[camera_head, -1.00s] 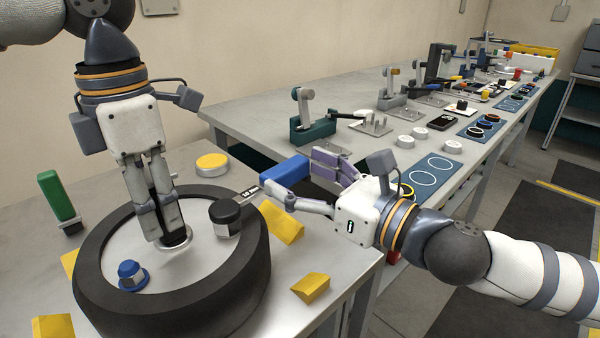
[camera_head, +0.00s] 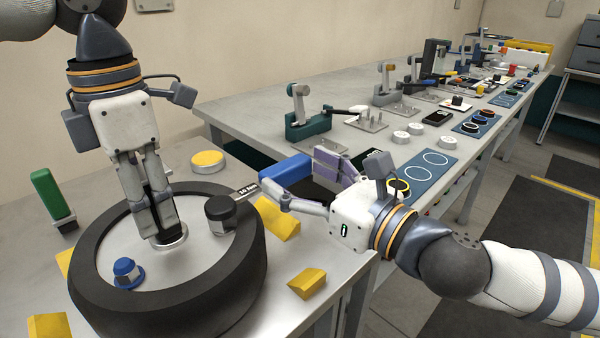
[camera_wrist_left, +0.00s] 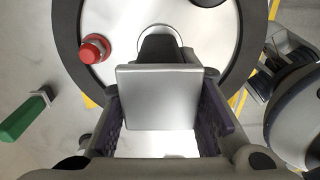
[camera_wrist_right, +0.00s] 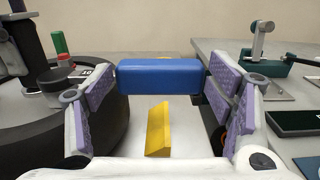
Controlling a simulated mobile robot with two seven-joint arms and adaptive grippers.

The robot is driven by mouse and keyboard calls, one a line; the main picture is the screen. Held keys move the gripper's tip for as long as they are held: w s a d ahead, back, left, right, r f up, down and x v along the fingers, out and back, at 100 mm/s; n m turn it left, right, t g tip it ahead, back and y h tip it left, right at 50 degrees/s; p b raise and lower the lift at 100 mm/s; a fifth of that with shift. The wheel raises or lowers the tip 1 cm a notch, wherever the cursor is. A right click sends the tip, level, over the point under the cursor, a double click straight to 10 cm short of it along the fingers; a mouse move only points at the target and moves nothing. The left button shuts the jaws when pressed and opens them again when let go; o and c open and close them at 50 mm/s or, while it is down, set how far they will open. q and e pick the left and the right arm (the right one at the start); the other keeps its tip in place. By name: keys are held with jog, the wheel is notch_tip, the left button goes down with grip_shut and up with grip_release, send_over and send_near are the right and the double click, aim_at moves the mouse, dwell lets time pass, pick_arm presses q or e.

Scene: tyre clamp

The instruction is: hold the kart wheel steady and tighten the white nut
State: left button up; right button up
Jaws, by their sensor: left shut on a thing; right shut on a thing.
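The kart wheel (camera_head: 85,285) lies flat on the near table, with a black tyre and a pale disc. My left gripper (camera_head: 160,215) points down at the hub and is shut on a dark-and-silver piece there; its block (camera_wrist_left: 158,95) shows between the fingers. My right gripper (camera_head: 300,182) is shut on the blue handle (camera_wrist_right: 158,77) of a wrench marked 10 mm. The wrench's black head (camera_head: 221,208) sits over a pale nut (camera_head: 220,229), mostly hidden beneath it. A blue nut (camera_head: 127,271) is at the front left; a red one (camera_wrist_left: 95,48) shows in the left wrist view.
Yellow wedges (camera_head: 307,283) lie around the wheel. A green-handled tool (camera_head: 52,194) stands at left and a yellow disc (camera_head: 208,161) behind. A long bench (camera_head: 390,150) with clamps and parts runs away at right, beyond a gap.

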jog(key=shift+s+d+m+t+h, duration=0.25)
jog(key=shift+s+m+t+h, duration=0.2)
jog(key=shift+s+t+h, duration=0.1)
jog(key=shift+s+d+m+t+h, duration=0.2)
jog(key=shift+s+m+t+h, duration=0.25)
jog(key=shift+t+h, duration=0.1)
dwell(0.8)
jog(key=shift+s+d+r+m+t+h, duration=0.1)
jog(key=shift+s+d+m+t+h, duration=0.05)
jog(key=shift+s+m+t+h, duration=0.45)
jog(key=shift+s+d+m+t+h, duration=0.15)
jog(key=shift+s+m+t+h, duration=0.25)
jog(key=shift+h, duration=0.3)
dwell(0.6)
jog(key=shift+s+d+m+t+h, duration=0.15)
jog(key=shift+s+m+t+h, duration=0.45)
jog(key=shift+s+m+h, duration=0.65)
dwell(0.5)
